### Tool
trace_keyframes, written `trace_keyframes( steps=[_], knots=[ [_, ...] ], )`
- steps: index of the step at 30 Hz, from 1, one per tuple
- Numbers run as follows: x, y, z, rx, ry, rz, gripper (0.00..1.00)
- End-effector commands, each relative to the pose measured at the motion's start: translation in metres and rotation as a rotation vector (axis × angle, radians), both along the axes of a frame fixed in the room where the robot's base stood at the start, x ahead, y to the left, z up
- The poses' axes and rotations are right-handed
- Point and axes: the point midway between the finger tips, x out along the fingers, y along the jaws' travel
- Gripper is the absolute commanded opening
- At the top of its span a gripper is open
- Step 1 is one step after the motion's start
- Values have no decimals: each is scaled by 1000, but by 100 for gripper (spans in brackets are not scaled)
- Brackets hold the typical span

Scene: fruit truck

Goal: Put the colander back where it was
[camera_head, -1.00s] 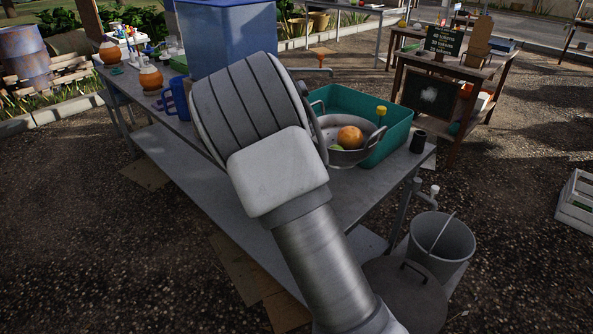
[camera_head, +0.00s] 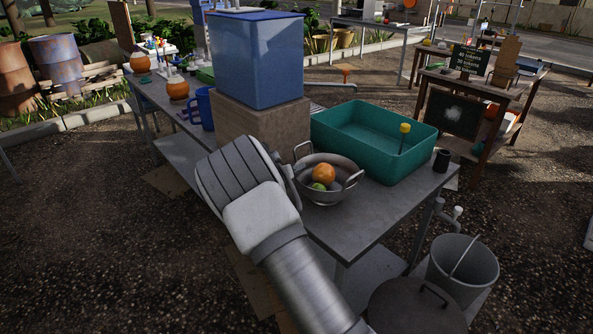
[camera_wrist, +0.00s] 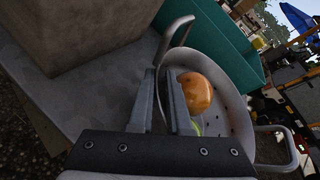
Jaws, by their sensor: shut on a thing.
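The grey metal colander (camera_head: 330,193) is upright at the front edge of the grey table, left of the green basin. I cannot tell whether it touches the tabletop. It holds an orange fruit (camera_head: 323,173) and a green fruit (camera_head: 319,187). In the wrist view my gripper (camera_wrist: 166,75) is shut on the rim of the colander (camera_wrist: 240,125), near one handle, with the orange fruit (camera_wrist: 196,92) just to the right of the fingers. In the head view my arm hides the fingers.
The green basin (camera_head: 350,140) stands right of the colander, with a dark cup (camera_head: 441,160) beyond it. A blue container (camera_head: 255,70) sits on a tan block (camera_head: 240,125) behind. A blue mug (camera_head: 203,108) is to the left. Bare tabletop (camera_head: 350,232) lies in front.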

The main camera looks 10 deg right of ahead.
Motion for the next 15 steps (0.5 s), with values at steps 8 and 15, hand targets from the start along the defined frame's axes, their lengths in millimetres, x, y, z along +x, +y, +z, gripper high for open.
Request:
trace_keyframes(
  steps=[8, 15],
  knots=[
    [1, -1, 2, -3, -5, 0, 0],
    [0, 0, -2, 0, -2, 1, 41]
  ],
)
